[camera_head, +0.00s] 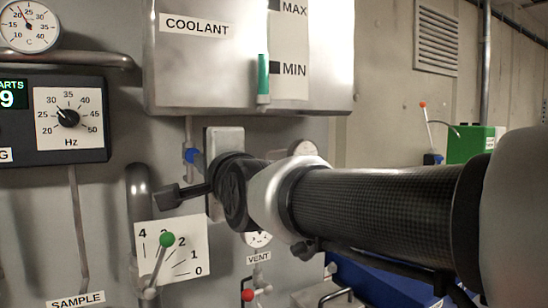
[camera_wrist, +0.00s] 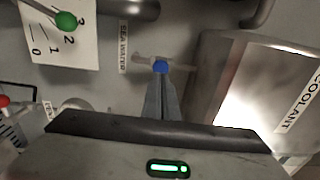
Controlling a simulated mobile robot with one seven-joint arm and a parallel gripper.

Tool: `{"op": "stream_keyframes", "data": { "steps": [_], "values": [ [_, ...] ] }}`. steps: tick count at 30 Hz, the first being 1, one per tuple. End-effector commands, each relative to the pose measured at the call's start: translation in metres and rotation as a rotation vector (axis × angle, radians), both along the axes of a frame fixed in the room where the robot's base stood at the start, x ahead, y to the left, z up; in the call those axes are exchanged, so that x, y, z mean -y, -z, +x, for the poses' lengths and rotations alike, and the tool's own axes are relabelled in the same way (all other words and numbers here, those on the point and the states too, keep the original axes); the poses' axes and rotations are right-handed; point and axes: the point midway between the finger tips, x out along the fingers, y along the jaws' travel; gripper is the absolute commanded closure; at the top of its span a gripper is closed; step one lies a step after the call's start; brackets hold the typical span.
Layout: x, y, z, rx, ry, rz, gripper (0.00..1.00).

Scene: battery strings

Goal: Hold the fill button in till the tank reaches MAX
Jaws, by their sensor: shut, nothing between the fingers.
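The grey COOLANT tank (camera_head: 200,75) is at the top of the head view, and its side shows in the wrist view (camera_wrist: 212,90). Its gauge strip (camera_head: 292,35) has MAX and MIN marks. The green column (camera_head: 263,80) beside it ends a little above MIN, well below MAX. My gripper (camera_wrist: 161,82) is shut and empty, its fingertips close to a blue knob (camera_wrist: 160,67) on a small pipe. I cannot tell whether they touch. The head view shows this knob (camera_head: 190,155) below the tank. I cannot make out a fill button in either view.
A numbered plate (camera_head: 197,243) with a green-knobbed lever (camera_head: 167,240) is below left. A red knob (camera_head: 248,295) is near the VENT label. An Hz dial (camera_head: 68,118) is at left. A bent pipe (camera_head: 139,195) runs close to my wrist. A green box (camera_head: 468,145) is at right.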

Motion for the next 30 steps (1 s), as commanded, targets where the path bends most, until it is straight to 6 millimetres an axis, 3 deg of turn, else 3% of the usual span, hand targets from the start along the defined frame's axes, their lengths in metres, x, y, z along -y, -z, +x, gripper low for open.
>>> {"op": "stream_keyframes", "data": {
  "steps": [3,9,23,30],
  "values": [
    [-0.011,0.001,0.02,-0.003,0.001,-0.002,1.0],
    [-0.022,0.0,0.037,0.0,0.0,0.0,1.0],
    [-0.026,0.001,0.042,0.0,0.0,0.0,1.0],
    [-0.035,0.001,0.057,0.001,0.0,-0.001,1.0]
  ]
}}
